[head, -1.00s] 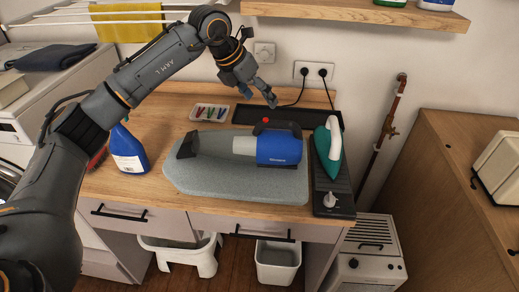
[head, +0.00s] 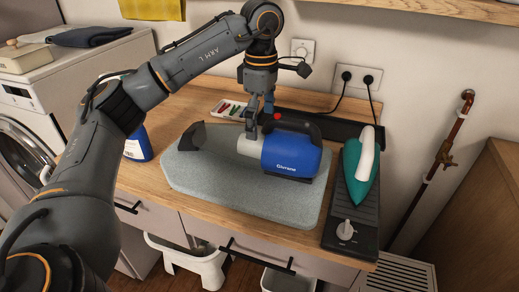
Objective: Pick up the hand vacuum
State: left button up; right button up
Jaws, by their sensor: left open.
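My left gripper (head: 256,125) points down, open, just above the vacuum's grey middle section and close to the front end of the handle. The gripper hides part of the vacuum's body; I cannot tell whether the fingers touch it. My right gripper is not in view.
A green and white iron (head: 363,170) stands on a dark stand at the right. A tray of coloured pegs (head: 230,109) and a black tray (head: 330,127) lie behind the vacuum. A blue bottle (head: 137,142) is at the left, partly behind my arm. Cords hang from the wall socket.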

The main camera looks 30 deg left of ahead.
aim_at(259, 141)
pick_arm(q)
jog(key=shift+f, duration=0.5)
jog(key=f, duration=0.2)
jog(key=f+p, duration=0.1)
jog(key=f, duration=0.1)
jog(key=shift+s+a+f, duration=0.15)
jog(key=shift+a+f, duration=0.05)
jog(key=shift+f, duration=0.25)
jog(key=c, duration=1.3)
jog(key=shift+r, duration=0.1)
jog(key=shift+c, duration=0.9)
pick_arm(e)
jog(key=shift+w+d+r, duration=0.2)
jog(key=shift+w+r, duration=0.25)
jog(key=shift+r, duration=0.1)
